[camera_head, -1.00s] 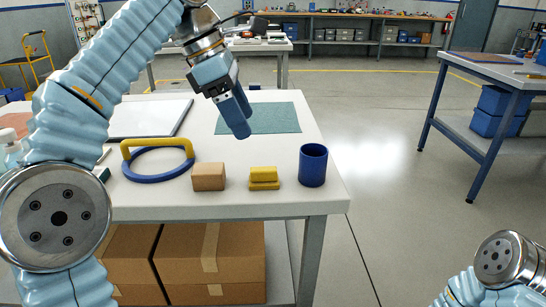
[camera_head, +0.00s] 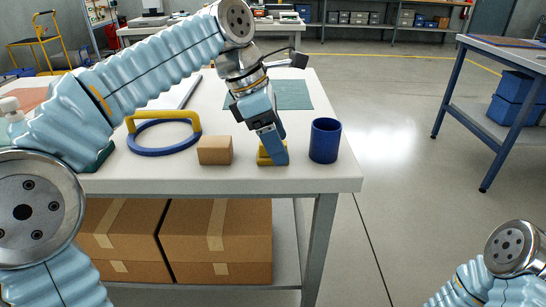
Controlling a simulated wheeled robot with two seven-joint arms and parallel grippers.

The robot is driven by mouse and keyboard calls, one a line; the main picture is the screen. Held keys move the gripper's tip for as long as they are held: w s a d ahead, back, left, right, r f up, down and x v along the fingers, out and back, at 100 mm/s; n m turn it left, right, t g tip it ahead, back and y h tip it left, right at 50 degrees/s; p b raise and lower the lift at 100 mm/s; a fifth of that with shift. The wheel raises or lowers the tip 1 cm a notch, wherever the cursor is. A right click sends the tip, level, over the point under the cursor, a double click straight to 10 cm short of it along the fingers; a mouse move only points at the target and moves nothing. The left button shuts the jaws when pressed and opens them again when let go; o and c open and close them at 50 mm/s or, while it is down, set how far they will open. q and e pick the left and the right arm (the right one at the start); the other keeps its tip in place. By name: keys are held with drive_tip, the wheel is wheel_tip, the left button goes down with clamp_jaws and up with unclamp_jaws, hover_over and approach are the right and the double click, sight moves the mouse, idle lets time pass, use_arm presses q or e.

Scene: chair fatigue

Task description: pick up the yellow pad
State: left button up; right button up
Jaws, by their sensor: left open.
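The yellow pad (camera_head: 263,158) sits near the front edge of the white table, between a wooden block (camera_head: 215,151) and a dark blue cup (camera_head: 325,140). My left gripper (camera_head: 273,150) points down right at the pad, and its blue finger covers much of the pad's middle and right side. The gripper is open. I cannot tell whether the fingers straddle the pad or touch it. The pad appears to rest on the table. My right gripper is out of view; only part of the right arm shows at bottom right.
A blue ring with a yellow handle (camera_head: 164,133) lies left of the wooden block. A green mat (camera_head: 292,94) lies behind the gripper. Cardboard boxes (camera_head: 215,240) fill the shelf below. A second table (camera_head: 510,65) stands at right, with clear floor between.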

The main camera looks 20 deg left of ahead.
use_arm(q)
drive_tip(key=shift+d+f, duration=0.25)
drive_tip(key=shift+f, duration=0.35)
drive_tip(key=c, duration=1.2)
drive_tip(key=shift+r, duration=0.15)
